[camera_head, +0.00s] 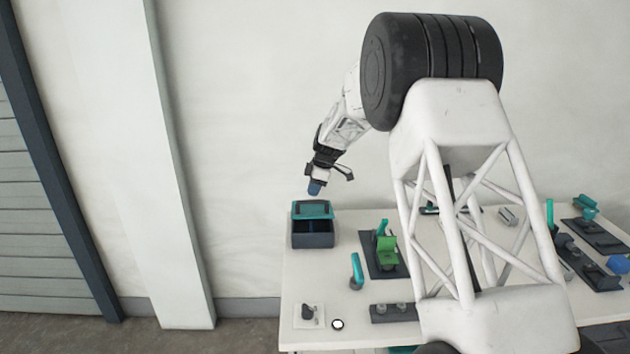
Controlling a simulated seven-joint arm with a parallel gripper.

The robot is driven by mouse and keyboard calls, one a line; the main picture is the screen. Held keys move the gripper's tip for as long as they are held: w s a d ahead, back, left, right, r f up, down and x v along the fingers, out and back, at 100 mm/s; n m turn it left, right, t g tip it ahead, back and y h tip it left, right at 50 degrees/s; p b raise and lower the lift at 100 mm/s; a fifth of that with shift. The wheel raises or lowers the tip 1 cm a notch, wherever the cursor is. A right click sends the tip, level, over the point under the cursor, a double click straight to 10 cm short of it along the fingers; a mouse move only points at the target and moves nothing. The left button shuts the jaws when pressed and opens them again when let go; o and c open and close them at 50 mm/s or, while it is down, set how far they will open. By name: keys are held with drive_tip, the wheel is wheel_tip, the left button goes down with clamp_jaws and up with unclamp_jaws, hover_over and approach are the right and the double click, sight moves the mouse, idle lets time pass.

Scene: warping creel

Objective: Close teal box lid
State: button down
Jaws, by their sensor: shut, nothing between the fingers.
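The dark box with a teal lid stands at the back left corner of the white table. The teal lid (312,210) is raised at the back of the box, and the dark inside of the box (313,241) shows in front of it. My gripper (314,188) is shut and empty, pointing down just above the lid's upper edge. Its blue tip is close to the lid; I cannot tell whether they touch. My arm reaches over from the right.
The white table (300,275) holds a green part (387,250) on a dark plate, a teal-handled piece (356,272), a switch plate (309,315) and a round white button (338,324). More fixtures stand at the right. My arm hides the table's middle. A pale column (170,160) stands at the left.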

sight(312, 216)
drive_tip(key=shift+f, duration=0.65)
drive_tip(key=shift+s+f, duration=0.5)
drive_tip(key=shift+f, duration=0.3)
drive_tip(key=shift+s+f, duration=0.5)
drive_tip(key=shift+f, duration=0.3)
drive_tip(key=shift+s+f, duration=0.5)
drive_tip(key=shift+f, duration=0.3)
drive_tip(key=shift+r, duration=0.45)
wheel_tip(312, 216, up, 13)
drive_tip(key=s+d, duration=0.3)
drive_tip(key=shift+f, duration=0.15)
